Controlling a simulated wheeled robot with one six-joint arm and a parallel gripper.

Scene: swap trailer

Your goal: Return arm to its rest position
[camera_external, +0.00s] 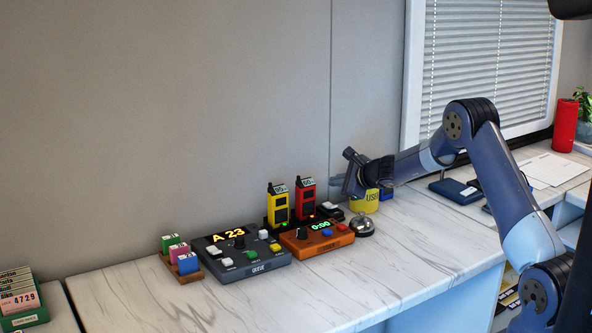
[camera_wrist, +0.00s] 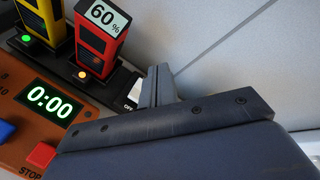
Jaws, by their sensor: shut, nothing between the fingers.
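My arm reaches in from the right in the external view, bent at the elbow, over the marble-topped counter (camera_external: 424,248). Part of the timer box is hidden behind my gripper in the wrist view.
The red handset (camera_external: 306,198) and yellow handset (camera_external: 278,204) stand in a charger behind the orange timer (camera_external: 318,238), which reads 0:00. A silver bell (camera_external: 362,225) sits beside it. The queue console (camera_external: 240,255) reads A 23. The counter's front right is clear.

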